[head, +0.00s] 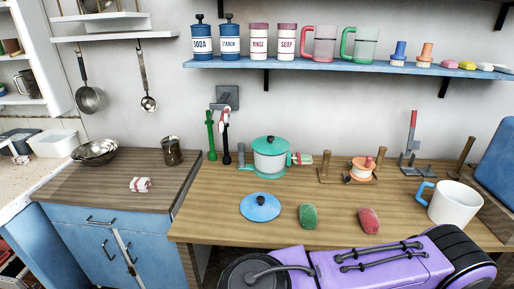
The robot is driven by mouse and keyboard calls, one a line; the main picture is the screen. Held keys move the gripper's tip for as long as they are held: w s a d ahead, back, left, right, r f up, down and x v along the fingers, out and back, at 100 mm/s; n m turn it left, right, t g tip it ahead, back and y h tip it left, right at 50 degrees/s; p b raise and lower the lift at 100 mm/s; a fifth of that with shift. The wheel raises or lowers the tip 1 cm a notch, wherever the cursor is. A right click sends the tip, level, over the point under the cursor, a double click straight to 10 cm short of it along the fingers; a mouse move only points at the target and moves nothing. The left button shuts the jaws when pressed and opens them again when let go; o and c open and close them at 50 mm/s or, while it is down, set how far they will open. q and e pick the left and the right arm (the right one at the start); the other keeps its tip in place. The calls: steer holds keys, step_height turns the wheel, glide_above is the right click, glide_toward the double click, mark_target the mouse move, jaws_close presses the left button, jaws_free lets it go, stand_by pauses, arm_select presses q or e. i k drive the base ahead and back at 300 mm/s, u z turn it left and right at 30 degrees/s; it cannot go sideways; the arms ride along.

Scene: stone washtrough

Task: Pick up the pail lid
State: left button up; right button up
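A round blue lid (261,207) with a small knob on top lies flat on the wooden tabletop, near its front edge. It looks like the pail lid, and nothing covers it. A white pail-like vessel (456,204) with a blue side handle stands open at the right of the same table. Neither of my grippers shows in the head view.
A green lidded pot (270,157) stands behind the blue lid. A green oval item (308,216) and a red one (369,220) lie to its right. Tabletop left of the lid is clear. A blue shelf (330,70) with canisters and mugs hangs above.

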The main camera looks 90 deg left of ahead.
mark_target(258, 207)
steer(key=k, duration=0.25)
steer(key=u, duration=1.1)
